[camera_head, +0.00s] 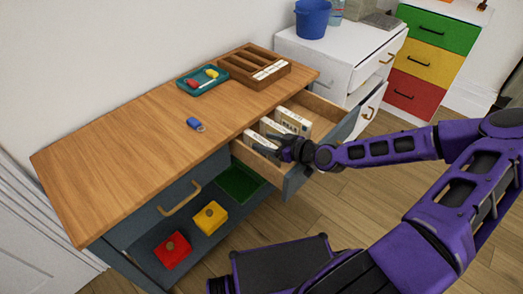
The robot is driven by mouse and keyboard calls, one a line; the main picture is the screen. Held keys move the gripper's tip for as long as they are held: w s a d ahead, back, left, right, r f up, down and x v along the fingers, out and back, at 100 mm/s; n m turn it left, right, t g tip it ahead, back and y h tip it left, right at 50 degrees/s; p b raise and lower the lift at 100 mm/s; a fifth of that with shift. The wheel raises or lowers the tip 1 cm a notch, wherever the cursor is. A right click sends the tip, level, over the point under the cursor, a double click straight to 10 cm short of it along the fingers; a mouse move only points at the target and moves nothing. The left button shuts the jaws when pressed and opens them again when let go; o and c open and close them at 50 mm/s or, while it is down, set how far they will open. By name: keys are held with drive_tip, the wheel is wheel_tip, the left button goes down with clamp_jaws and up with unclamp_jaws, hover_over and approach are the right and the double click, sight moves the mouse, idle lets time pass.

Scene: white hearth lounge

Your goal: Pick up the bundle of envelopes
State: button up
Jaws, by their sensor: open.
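An open drawer (328,113) sticks out from the right part of the wooden-topped cabinet. Several white, upright, envelope-like or box-like items stand in it. One white item (292,120) is toward the back right, and another (261,141) is at the front left. I cannot tell for sure which is the bundle of envelopes. My gripper (282,147) is open over the front part of the drawer, close beside the white items. It hides part of the drawer's inside and front. I cannot tell whether it touches anything.
The cabinet top (120,165) holds a blue tag-like item (195,124), a teal tray (203,81) and a wooden organizer (254,68). Red (173,250) and yellow (210,218) boxes sit on the lower shelf. A white drawer unit (330,58) with a blue bucket (312,18) stands behind.

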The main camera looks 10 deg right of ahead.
clamp_jaws()
idle(1.3)
